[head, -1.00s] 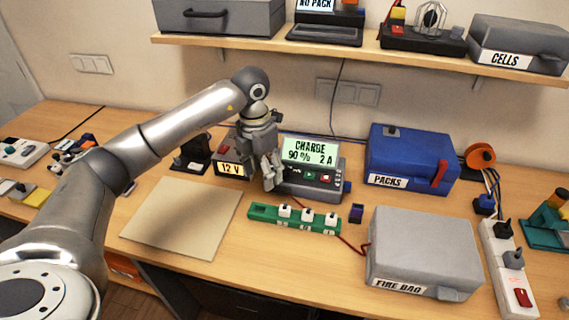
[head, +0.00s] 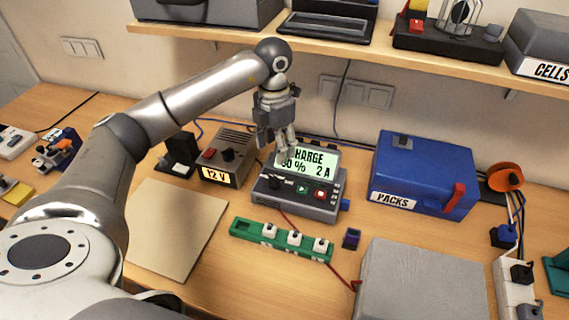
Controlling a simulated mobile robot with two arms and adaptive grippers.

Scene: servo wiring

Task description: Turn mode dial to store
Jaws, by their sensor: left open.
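The charger (head: 300,207) stands on the bench with its lit green screen (head: 312,162) reading CHARGE, a percentage and 2 A. My left gripper (head: 284,152) is open and empty, pointing down in front of the screen's left part, and it covers the first characters. The charger's front panel has a dark dial-like control (head: 275,183) at its left, below the fingertips, with a green button (head: 302,189) and a red button (head: 319,195) to the right. The dial's setting is too small to read. My right gripper is out of view.
The 12 V supply (head: 232,143) stands just left of the charger. A green strip (head: 250,232) with white-topped parts lies in front. The blue PACKS box (head: 425,165) is to the right, the grey box (head: 420,275) front right. A shelf (head: 340,47) hangs above.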

